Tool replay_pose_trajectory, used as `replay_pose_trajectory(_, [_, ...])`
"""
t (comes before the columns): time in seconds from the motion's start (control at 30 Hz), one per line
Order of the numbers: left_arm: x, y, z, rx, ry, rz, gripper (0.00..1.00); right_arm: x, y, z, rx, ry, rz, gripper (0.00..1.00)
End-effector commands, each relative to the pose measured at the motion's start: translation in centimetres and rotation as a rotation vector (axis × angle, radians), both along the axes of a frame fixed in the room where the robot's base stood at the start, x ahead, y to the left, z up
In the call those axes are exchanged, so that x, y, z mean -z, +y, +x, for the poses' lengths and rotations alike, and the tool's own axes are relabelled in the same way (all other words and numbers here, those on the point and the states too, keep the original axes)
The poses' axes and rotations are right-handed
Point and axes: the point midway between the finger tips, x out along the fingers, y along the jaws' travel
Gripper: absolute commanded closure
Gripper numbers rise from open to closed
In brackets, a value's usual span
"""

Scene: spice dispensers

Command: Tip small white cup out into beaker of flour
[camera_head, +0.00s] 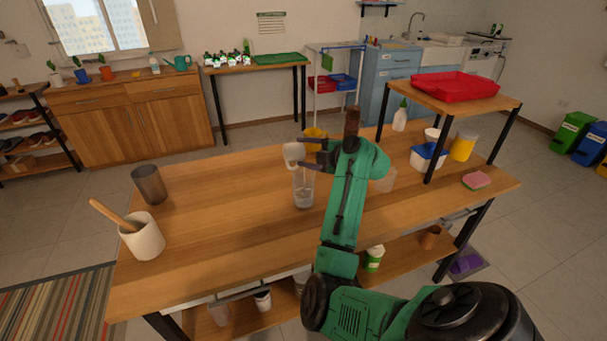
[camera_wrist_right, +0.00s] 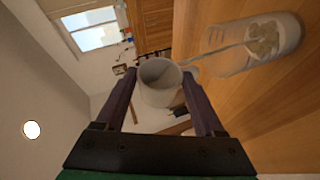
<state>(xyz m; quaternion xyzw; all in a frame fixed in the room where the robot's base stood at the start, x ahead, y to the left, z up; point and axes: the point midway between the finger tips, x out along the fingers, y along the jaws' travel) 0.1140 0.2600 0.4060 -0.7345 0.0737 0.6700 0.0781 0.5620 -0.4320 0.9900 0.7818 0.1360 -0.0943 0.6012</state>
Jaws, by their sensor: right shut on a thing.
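My right gripper (camera_head: 306,153) is shut on the small white cup (camera_head: 292,156) and holds it above the table. In the right wrist view the cup (camera_wrist_right: 160,84) sits between the two fingers, tilted, its mouth partly showing. The clear beaker (camera_head: 303,188) stands on the table just below the cup. It also shows in the right wrist view (camera_wrist_right: 232,48), with pale lumpy contents inside. A thin pale streak runs from near the cup into the beaker in that view. Whether anything is left in the cup I cannot tell. My left gripper is out of view.
A brown tumbler (camera_head: 149,184) and a white mortar (camera_head: 143,239) with a wooden pestle stand at the left. A yellow container (camera_head: 315,134) and a dark brown bottle (camera_head: 352,120) are close behind the gripper. A raised shelf (camera_head: 436,98) is at right. The table's left-middle is clear.

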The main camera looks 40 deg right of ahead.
Motion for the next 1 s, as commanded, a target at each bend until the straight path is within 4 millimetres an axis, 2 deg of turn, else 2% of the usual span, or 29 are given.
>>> replay_pose_trajectory(1.0, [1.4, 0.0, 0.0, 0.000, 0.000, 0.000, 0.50, 0.2, -0.4, -0.1, 0.001, -0.037, 0.098, 0.96])
